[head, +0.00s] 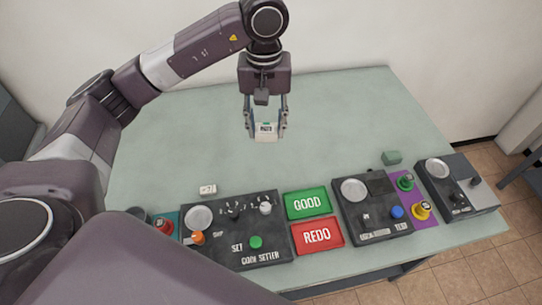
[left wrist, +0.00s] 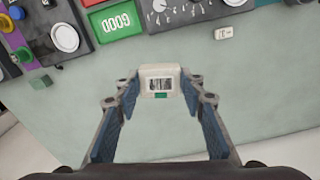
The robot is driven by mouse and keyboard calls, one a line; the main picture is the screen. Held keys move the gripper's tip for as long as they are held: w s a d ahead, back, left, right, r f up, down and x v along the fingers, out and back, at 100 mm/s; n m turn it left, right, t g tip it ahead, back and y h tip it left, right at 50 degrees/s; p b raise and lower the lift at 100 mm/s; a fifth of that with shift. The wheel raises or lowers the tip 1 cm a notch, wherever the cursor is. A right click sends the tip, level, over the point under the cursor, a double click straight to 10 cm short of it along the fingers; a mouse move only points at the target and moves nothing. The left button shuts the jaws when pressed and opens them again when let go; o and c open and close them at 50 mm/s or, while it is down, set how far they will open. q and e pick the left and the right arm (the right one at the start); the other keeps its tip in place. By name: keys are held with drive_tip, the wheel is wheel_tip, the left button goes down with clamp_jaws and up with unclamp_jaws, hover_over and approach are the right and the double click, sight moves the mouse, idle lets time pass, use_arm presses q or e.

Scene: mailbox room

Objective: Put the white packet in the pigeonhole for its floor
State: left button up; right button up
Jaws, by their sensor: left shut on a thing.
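My left gripper (head: 265,128) is shut on a small white block (head: 265,133) above the middle of the table. In the left wrist view the white block (left wrist: 160,77) sits between the fingertips (left wrist: 160,90), with a dark printed panel and a small green mark on its face. I cannot tell whether it is the white packet. A second small white block (head: 208,189) with dark marks lies on the table behind the left panel; it also shows in the left wrist view (left wrist: 223,33). No pigeonholes are in view. My right gripper is not in view.
The green table (head: 180,130) is clear at the back. Along its front stand a dark knobbed panel (head: 280,258), a green GOOD tray (head: 307,203), a red REDO tray (head: 318,236), a second dark panel (head: 352,215) and a right-hand device (head: 470,200). A green block (head: 391,158) lies at right.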

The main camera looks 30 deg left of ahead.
use_arm(q)
drive_tip(key=w+f+p, duration=0.1)
drive_tip(key=f, duration=0.4)
drive_tip(key=w+a+f+n+p, duration=0.1)
drive_tip(key=f, duration=0.4)
drive_tip(key=w+a+f+n+p, duration=0.1)
drive_tip(key=f, duration=0.4)
drive_tip(key=shift+w+a, duration=0.1)
drive_tip(key=shift+a, duration=0.1)
wheel_tip(320, 180, down, 5)
drive_tip(key=shift+f+p, duration=0.1)
drive_tip(key=shift+p, duration=0.45)
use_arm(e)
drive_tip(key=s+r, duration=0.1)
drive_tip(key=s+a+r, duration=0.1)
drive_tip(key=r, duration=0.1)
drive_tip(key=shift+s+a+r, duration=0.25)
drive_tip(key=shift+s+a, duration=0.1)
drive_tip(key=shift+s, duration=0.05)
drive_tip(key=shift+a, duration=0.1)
